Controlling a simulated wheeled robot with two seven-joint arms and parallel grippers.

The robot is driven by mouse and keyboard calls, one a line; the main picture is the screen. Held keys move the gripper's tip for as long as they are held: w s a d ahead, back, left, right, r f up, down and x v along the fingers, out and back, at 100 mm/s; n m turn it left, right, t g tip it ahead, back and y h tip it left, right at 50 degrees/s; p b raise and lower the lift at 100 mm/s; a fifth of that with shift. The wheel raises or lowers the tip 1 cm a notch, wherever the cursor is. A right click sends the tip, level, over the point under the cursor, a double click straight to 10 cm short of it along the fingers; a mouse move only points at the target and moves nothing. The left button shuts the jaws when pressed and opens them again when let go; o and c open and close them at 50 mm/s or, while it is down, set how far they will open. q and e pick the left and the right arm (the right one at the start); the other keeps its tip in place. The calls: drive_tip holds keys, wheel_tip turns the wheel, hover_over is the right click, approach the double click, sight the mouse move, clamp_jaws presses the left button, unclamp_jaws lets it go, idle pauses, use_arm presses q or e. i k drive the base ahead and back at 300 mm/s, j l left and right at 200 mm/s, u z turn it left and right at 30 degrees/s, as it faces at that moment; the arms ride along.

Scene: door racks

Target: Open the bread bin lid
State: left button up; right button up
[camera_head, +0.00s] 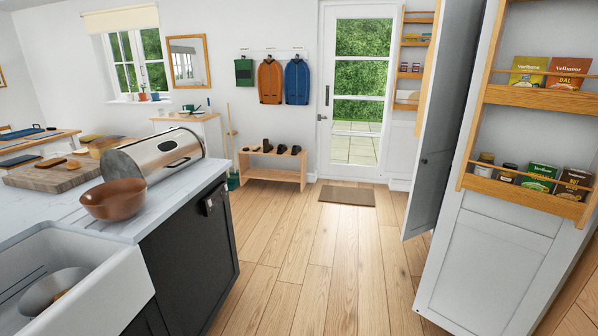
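The bread bin (155,157) is a shiny metal roll-top box on the white counter at the left. Its curved lid (172,149) looks closed, with a dark spot or handle on its front face. No gripper or arm of mine shows in the head view.
A copper bowl (114,199) stands on the counter in front of the bin. A wooden board (65,172) with bread lies to its left. A white sink (75,285) is nearest. An open cabinet door (440,130) with racks stands at right. The wooden floor (320,260) is clear.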

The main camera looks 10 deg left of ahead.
sight(158, 156)
drive_tip(key=i+l+u, duration=0.15)
drive_tip(key=i+u, duration=0.25)
drive_tip(key=i, duration=0.3)
drive_tip(key=i+l+u, duration=0.4)
drive_tip(key=i, duration=0.25)
drive_tip(key=i+l+u, duration=0.4)
drive_tip(key=i+l, duration=0.1)
drive_tip(key=i, duration=0.1)
